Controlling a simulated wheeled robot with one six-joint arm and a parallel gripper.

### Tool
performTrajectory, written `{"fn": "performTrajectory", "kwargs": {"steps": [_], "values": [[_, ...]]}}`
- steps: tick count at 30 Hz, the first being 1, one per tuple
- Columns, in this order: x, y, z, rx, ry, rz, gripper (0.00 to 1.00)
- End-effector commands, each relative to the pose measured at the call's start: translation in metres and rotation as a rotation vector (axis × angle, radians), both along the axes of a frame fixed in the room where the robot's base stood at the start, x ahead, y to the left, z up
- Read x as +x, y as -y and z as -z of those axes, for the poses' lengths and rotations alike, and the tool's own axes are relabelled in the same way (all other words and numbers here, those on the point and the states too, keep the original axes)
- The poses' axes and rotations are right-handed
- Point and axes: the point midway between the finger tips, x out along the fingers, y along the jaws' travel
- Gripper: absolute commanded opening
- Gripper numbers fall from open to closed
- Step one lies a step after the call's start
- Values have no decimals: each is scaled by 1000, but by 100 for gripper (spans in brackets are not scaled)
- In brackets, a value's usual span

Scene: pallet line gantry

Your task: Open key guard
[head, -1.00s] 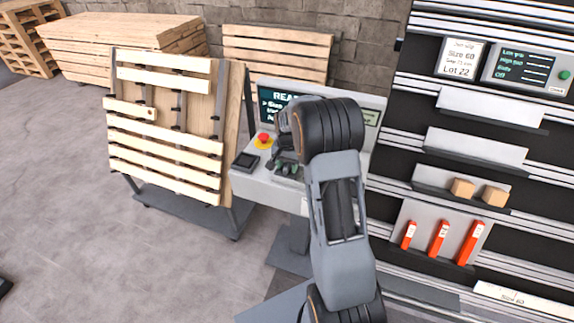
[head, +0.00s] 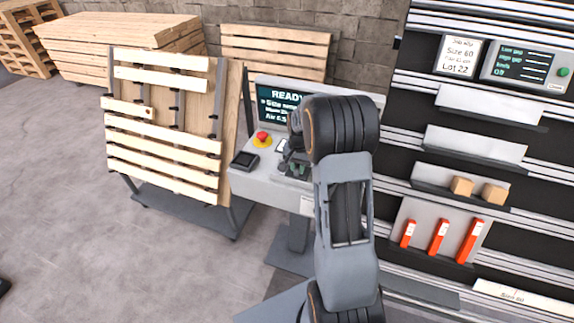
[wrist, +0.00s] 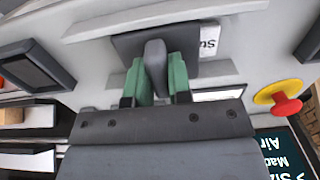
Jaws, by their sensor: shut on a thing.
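The key guard (wrist: 127,44) is a dark plate on the grey console face in the wrist view, with a grey upright tab on it. My gripper (wrist: 162,75) has green fingers, one on each side of this tab, and is shut on it. A white label reading "Su" shows partly behind the plate. In the head view my gripper (head: 298,168) is low over the console top, and my arm hides most of the guard. I cannot tell how far the guard is open.
The console (head: 262,185) carries a red stop button on a yellow base (head: 262,139), a dark box (head: 244,160) and a READY screen (head: 277,105) close to my gripper. A slatted pallet stand (head: 165,135) is on the left, a shelf wall on the right.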

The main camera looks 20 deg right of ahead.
Motion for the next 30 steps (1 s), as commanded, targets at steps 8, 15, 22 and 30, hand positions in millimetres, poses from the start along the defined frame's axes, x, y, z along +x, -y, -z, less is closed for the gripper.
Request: {"fn": "performTrajectory", "kwargs": {"steps": [8, 15, 22, 30], "values": [[-23, 23, -1, 0, 1, 1, 0], [-23, 22, -1, -1, 2, 0, 0], [-22, 22, -1, 0, 1, 0, 39], [-22, 22, -1, 0, 1, -1, 45]]}}
